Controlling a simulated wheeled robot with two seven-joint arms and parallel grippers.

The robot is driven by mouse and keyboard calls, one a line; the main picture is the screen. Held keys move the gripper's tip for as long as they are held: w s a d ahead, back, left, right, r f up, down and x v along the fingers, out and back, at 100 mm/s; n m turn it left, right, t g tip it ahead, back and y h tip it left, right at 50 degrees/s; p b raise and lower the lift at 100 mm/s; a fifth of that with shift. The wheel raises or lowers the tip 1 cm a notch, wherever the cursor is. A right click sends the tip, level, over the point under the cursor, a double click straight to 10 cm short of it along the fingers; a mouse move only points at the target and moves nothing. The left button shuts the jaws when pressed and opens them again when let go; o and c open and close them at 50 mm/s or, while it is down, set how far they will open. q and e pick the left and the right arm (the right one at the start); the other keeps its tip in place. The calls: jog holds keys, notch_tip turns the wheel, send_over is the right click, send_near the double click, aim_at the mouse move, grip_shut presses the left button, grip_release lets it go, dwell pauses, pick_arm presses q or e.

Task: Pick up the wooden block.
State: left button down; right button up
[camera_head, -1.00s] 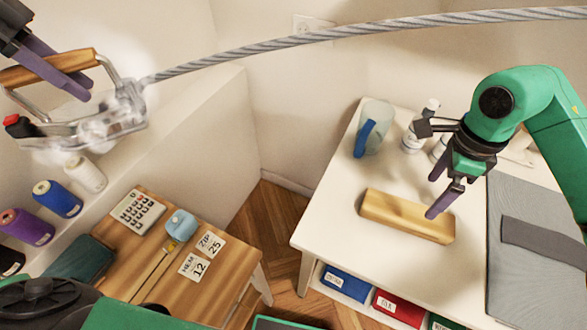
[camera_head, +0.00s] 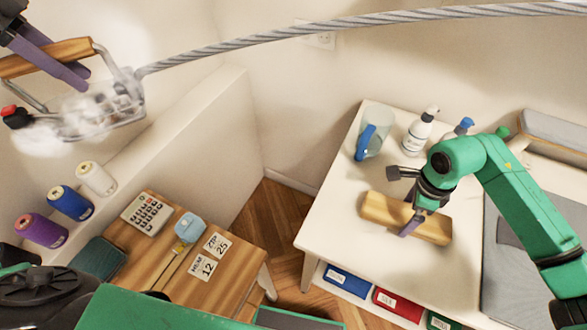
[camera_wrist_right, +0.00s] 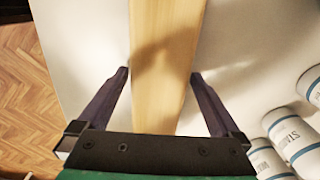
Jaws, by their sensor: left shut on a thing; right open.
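The wooden block (camera_head: 382,207), long and light brown, lies flat on the white table (camera_head: 330,228). My right gripper (camera_head: 412,224) is open and down at the block. In the right wrist view, its two purple fingers (camera_wrist_right: 159,74) stand on either side of the block (camera_wrist_right: 165,35), with a small gap on each side. In the head view, the arm hides part of the block and one finger. My left gripper (camera_head: 68,72) is shut on the wooden handle of a steaming iron (camera_head: 108,105) at the upper left.
A clear jug with a blue handle (camera_head: 366,138) and bottles (camera_head: 418,132) stand behind the block. A grey board (camera_head: 505,270) lies to its right. The iron's braided hose (camera_head: 330,31) crosses the top. Thread spools (camera_head: 70,203) stand at left.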

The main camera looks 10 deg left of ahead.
pick_arm(q)
jog(key=shift+d+r, duration=0.1)
jog(key=shift+r, duration=0.3)
pick_arm(e)
jog(key=shift+s+f, duration=0.1)
jog(key=shift+f, duration=0.25)
pick_arm(q)
jog(key=shift+f, duration=0.1)
pick_arm(e)
jog(key=shift+f, duration=0.2)
pick_arm(q)
jog(key=shift+w+a+f, duration=0.1)
jog(key=shift+a, duration=0.1)
pick_arm(e)
jog(key=c, duration=0.7)
pick_arm(q)
jog(key=shift+d, duration=0.1)
pick_arm(e)
grip_shut()
jog(key=shift+r, duration=0.1)
